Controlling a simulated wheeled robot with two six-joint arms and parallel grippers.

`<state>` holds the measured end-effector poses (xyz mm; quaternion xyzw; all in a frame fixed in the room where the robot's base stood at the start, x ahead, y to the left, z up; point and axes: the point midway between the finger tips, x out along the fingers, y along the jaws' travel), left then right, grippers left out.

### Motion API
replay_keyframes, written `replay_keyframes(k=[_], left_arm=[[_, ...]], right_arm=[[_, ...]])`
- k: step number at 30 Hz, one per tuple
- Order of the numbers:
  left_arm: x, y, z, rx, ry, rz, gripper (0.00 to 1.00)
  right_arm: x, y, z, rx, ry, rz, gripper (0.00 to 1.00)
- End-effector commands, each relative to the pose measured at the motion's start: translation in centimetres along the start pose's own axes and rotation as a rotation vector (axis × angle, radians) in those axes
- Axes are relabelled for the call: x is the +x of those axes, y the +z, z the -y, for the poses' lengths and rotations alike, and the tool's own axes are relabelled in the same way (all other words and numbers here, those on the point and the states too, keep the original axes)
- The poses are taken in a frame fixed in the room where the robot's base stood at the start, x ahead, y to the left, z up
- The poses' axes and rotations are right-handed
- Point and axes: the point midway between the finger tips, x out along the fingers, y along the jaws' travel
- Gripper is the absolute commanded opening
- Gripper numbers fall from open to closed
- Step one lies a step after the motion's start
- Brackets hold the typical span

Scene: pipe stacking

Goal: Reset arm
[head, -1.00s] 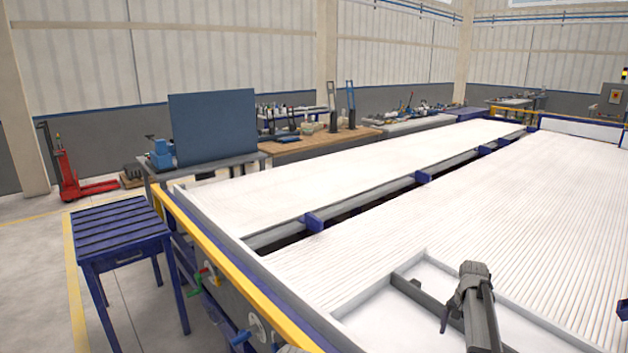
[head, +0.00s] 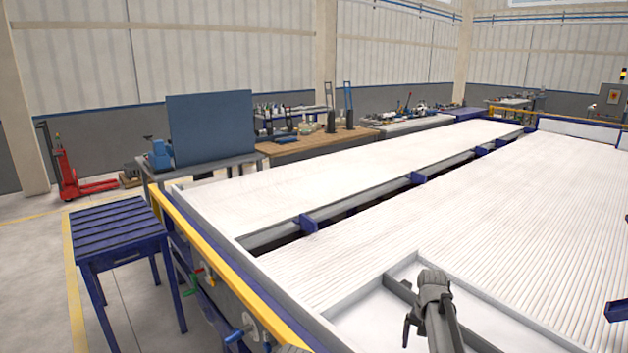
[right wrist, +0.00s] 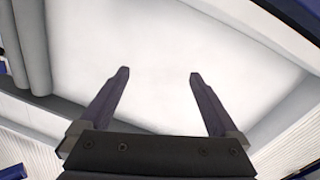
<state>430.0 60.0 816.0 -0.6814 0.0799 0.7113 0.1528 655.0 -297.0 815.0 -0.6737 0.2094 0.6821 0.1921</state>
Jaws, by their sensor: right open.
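One of my arms (head: 436,310) shows at the bottom right of the head view, over the white tray corner of the large rack. Behind the fingers is a plain white surface (right wrist: 150,40), bordered by grey bars. My left gripper cannot be identified with certainty.
A large rack of white pipes (head: 500,215) fills the right side, with a yellow front rail (head: 215,255). A blue slatted stand (head: 112,228) is at left. Workbenches (head: 310,143) line the back, and a red pallet jack (head: 70,180) stands far left.

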Motion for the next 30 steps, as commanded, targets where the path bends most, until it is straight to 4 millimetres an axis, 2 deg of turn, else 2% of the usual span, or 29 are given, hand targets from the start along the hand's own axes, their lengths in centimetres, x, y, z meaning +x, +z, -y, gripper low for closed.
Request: replay_keyframes(k=[1,5,9,12,15,18,21,30], left_arm=[[-0.7,0.0,0.1,0.000,0.000,0.000,0.60],[-2.0,0.1,0.2,0.000,0.000,0.000,0.60],[-3.9,0.2,0.4,0.000,0.000,0.000,0.60],[-5.0,0.3,0.5,0.000,0.000,0.000,0.60],[-5.8,0.3,0.6,0.000,0.000,0.000,0.60],[-6.3,0.4,0.6,0.000,0.000,0.000,0.60],[-6.5,0.4,0.6,0.000,0.000,0.000,0.60],[-6.5,0.4,0.6,0.000,0.000,0.000,0.60]], right_arm=[[-0.7,2.3,1.0,-0.049,0.005,0.000,0.97],[-2.1,8.1,3.7,-0.203,0.019,0.000,0.97],[-4.1,17.2,6.4,-0.446,0.043,0.000,0.97],[-5.2,23.0,7.3,-0.615,0.061,-0.002,0.97],[-6.0,27.3,7.5,-0.748,0.074,-0.004,0.97],[-6.5,30.0,7.4,-0.838,0.085,-0.005,0.97],[-6.7,31.4,7.3,-0.889,0.091,-0.005,0.97],[-6.7,31.8,7.5,-0.908,0.093,-0.005,0.97]])
